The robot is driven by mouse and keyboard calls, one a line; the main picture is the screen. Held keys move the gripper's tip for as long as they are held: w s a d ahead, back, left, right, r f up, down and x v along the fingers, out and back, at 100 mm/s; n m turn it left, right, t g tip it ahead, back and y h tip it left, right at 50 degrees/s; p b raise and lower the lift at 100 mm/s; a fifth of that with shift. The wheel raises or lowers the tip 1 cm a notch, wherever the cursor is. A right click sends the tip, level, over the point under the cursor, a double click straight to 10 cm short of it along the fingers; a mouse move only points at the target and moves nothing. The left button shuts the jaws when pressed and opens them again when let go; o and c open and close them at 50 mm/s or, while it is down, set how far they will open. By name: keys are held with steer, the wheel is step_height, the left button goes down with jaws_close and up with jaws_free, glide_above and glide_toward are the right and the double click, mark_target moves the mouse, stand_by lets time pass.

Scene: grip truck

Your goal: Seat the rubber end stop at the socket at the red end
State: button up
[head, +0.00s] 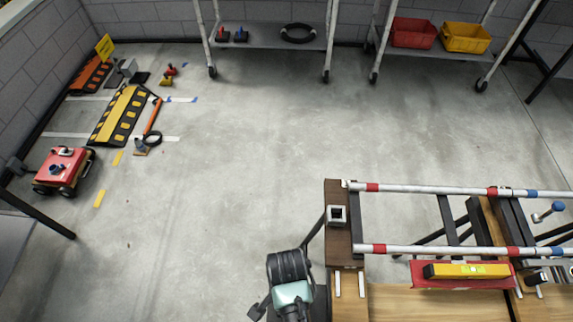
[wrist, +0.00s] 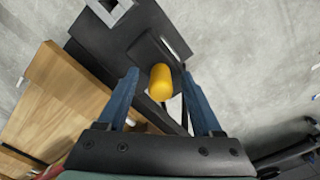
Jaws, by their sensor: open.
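An orange-yellow, round-topped cylinder (wrist: 160,82) shows in the wrist view, perhaps the rubber end stop. My gripper (wrist: 160,77) is open, with one blue finger on each side of it and visible gaps to both. In the head view my arm hides this spot, and the fingertips do not show. A grey square socket (head: 337,214) sits on the dark left end of the bench, by the red bands of the two white rails (head: 430,250). A grey square ring (wrist: 110,10) at the top of the wrist view looks like the same socket.
A yellow level (head: 467,270) lies on a red piece beside the near rail. Wooden boards (head: 430,302) are along the bench front. Shelves with red (head: 413,33) and yellow bins (head: 466,38) stand at the back. The middle floor is clear.

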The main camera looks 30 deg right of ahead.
jaws_close()
steer(key=c, duration=0.7)
jaws_free()
steer(key=c, duration=0.3)
steer(key=shift+c, duration=0.2)
steer(key=shift+r+p, duration=1.3)
steer(key=shift+p, duration=0.15)
steer(key=shift+r+p, duration=2.5)
steer(key=shift+p, duration=0.2)
